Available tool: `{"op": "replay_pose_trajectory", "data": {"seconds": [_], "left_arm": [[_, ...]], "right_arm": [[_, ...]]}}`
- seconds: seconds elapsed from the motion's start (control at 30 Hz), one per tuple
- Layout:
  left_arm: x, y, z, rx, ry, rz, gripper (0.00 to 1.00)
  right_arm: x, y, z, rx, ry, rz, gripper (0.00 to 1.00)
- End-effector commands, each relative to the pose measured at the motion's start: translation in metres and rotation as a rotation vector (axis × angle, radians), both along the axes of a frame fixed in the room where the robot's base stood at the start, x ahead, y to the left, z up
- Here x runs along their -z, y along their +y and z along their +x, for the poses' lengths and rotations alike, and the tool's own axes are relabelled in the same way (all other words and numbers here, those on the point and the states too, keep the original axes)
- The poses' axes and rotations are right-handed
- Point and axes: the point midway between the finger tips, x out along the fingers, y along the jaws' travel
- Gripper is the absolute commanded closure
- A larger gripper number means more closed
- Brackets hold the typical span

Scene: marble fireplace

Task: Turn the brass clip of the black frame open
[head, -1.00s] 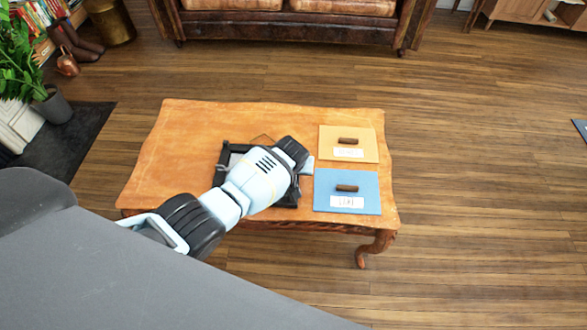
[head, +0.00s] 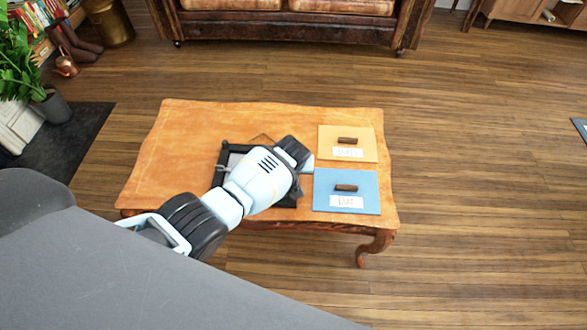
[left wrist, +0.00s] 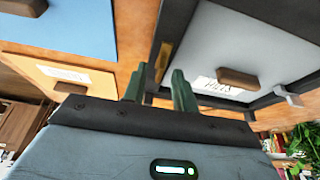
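The black frame (head: 222,158) lies on the wooden table, largely covered by my left arm in the head view. In the left wrist view the black frame (left wrist: 204,18) surrounds a grey panel (left wrist: 225,48) with a brown handle and a white label. The brass clip (left wrist: 163,62) lies along the frame's bar; in the head view it is hidden. My left gripper (left wrist: 159,72) is open, its two green fingers apart, with the clip appearing between the fingertips. I cannot tell whether they touch it. My right gripper is not in view.
An orange panel (head: 366,142) and a blue panel (head: 362,203), each with a brown handle and white label, lie right of the frame. A grey clip (left wrist: 288,95) sits on the frame's other side. The left part of the table (head: 175,150) is clear.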

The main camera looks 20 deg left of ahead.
Motion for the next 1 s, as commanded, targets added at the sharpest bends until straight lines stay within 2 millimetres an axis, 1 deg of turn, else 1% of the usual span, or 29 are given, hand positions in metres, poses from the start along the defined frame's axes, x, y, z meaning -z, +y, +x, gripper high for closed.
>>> {"op": "replay_pose_trajectory", "data": {"seconds": [0.13, 0.23, 0.4, 0.47, 0.6, 0.7, 0.8, 1.0], "left_arm": [[-0.001, 0.000, -0.001, 0.000, 0.000, 0.000, 0.72], [-0.008, -0.001, -0.003, 0.000, 0.000, 0.000, 0.72], [-0.033, -0.003, -0.009, 0.001, -0.005, 0.000, 0.72], [-0.040, -0.005, -0.013, 0.001, -0.004, -0.001, 0.72], [-0.058, -0.007, -0.020, 0.000, -0.006, -0.002, 0.72], [-0.066, -0.008, -0.024, 0.001, -0.003, -0.001, 0.72], [-0.071, -0.008, -0.027, 0.000, -0.002, 0.000, 0.72], [-0.072, -0.008, -0.029, 0.000, 0.001, 0.001, 0.72]], "right_arm": [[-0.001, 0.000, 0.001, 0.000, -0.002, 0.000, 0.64], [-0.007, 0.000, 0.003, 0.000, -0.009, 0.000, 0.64], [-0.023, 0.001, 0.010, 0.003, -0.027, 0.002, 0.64], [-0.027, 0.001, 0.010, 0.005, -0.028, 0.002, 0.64], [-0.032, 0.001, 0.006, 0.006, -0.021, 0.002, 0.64], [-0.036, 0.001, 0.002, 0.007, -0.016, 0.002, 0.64], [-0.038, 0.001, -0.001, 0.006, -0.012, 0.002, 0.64], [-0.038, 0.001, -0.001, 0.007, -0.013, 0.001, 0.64]]}}
